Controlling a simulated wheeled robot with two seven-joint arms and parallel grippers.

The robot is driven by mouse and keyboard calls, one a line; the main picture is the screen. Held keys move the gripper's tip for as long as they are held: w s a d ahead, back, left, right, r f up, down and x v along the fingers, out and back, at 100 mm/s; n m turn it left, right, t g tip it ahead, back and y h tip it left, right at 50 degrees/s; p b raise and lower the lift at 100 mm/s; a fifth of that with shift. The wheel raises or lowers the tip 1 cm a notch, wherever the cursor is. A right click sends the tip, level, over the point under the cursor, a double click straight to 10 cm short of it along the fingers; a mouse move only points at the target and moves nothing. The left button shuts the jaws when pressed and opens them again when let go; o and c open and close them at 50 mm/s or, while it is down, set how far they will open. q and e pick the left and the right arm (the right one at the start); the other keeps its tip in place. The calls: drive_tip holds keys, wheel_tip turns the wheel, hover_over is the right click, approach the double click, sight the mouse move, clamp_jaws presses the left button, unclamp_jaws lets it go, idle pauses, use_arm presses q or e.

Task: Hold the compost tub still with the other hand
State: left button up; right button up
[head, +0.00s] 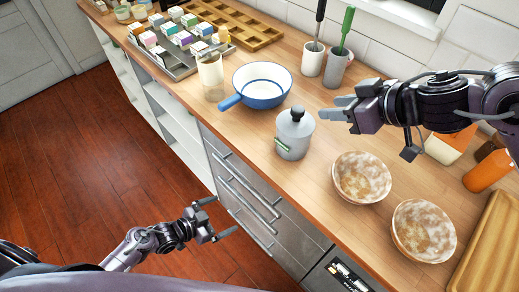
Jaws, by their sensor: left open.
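The compost tub appears to be the grey lidded canister (293,138) with a black knob and a small green label. It stands upright on the wooden counter near its front edge. My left gripper (219,217) is open and empty, low in front of the drawers, well apart from the tub. My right gripper (327,107) is above the counter just right of the tub, its fingers pointing left towards it. A small gap seems to lie between them; whether the fingers are parted is unclear.
A blue pan (262,104) stands behind and left of the tub, its handle towards the front edge. Two mottled bowls (361,178) (424,231) stand to the right. Utensil cups (312,60) (336,70) stand by the wall. A glass jar (211,78) stands left of the pan.

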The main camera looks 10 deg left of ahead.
sight(278, 143)
use_arm(q)
drive_tip(key=s+d+r+m+g+h, duration=0.1)
drive_tip(key=d+r+m+g+h, duration=0.2)
drive_tip(key=r, duration=0.6)
drive_tip(key=s+d+r+m+h, duration=0.1)
drive_tip(key=d+r+m+h, duration=0.3)
drive_tip(key=r, duration=0.5)
drive_tip(key=w+d+r+n+t, duration=0.1)
drive_tip(key=w+r, duration=0.1)
drive_tip(key=w, duration=0.1)
drive_tip(key=w+d+r+n+t+y, duration=0.1)
drive_tip(key=w+r+n+t, duration=0.1)
drive_tip(key=w, duration=0.2)
drive_tip(key=w+d+r+n+t, duration=0.1)
drive_tip(key=w+d+r+n, duration=0.1)
drive_tip(key=w, duration=0.2)
drive_tip(key=shift+w+d+r, duration=0.1)
drive_tip(key=shift+r, duration=0.05)
drive_tip(key=shift+w+d+r+t+y, duration=0.15)
drive_tip(key=shift+w+d+t+y, duration=0.05)
drive_tip(key=shift+w+t+y, duration=0.1)
drive_tip(key=x, duration=0.7)
drive_tip(key=shift+d, duration=0.1)
drive_tip(key=shift+c, duration=0.3)
drive_tip(key=c, duration=0.9)
